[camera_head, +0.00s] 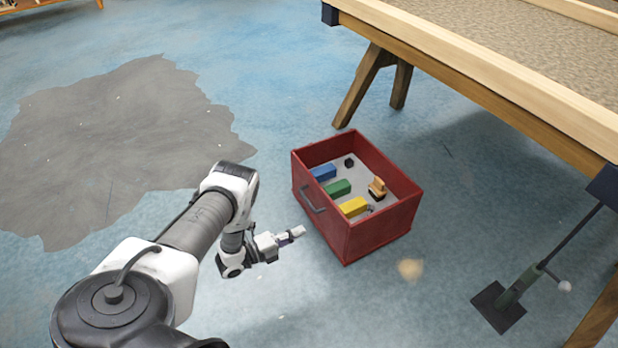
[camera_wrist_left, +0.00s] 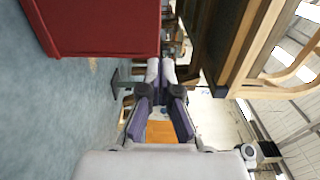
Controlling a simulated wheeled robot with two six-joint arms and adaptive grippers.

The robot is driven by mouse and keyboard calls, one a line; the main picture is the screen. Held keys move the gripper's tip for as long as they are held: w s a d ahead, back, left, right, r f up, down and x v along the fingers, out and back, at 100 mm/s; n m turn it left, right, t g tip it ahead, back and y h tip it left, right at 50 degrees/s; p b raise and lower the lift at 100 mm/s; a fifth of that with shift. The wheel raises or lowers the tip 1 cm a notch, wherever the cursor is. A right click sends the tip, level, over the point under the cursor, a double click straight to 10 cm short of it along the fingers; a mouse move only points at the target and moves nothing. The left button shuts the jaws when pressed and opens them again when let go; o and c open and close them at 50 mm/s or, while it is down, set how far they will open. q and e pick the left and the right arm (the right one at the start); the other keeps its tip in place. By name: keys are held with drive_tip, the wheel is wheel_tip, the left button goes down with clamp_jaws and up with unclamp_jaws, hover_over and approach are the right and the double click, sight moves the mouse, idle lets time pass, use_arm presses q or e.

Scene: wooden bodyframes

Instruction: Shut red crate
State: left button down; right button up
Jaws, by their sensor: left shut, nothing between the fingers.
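The red crate (camera_head: 376,234) stands on the blue floor in the head view, in the middle right. Its top is open, with no lid over it, and a grey handle (camera_head: 312,200) is on its left-facing side. My left gripper (camera_head: 297,232) is shut and empty, just left of the crate and below the handle in the picture. I cannot tell whether it touches the crate. In the left wrist view the crate's red side (camera_wrist_left: 100,25) fills the upper left, and the shut fingers (camera_wrist_left: 160,75) are in the middle. My right gripper is not in view.
Inside the crate lie a blue block (camera_head: 323,172), a green block (camera_head: 338,188), a yellow block (camera_head: 353,207) and a brush-like item (camera_head: 377,188). A wooden table (camera_head: 480,75) stands behind and right. A metal stand (camera_head: 505,297) is at lower right. The floor to the left is clear.

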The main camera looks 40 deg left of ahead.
sight(339, 214)
use_arm(q)
drive_tip(key=b+x, duration=0.5)
drive_tip(key=x, duration=0.6)
drive_tip(key=shift+w+d+f, duration=0.1)
drive_tip(key=shift+w, duration=0.05)
drive_tip(key=shift+w+d, duration=0.1)
drive_tip(key=shift+w, duration=0.2)
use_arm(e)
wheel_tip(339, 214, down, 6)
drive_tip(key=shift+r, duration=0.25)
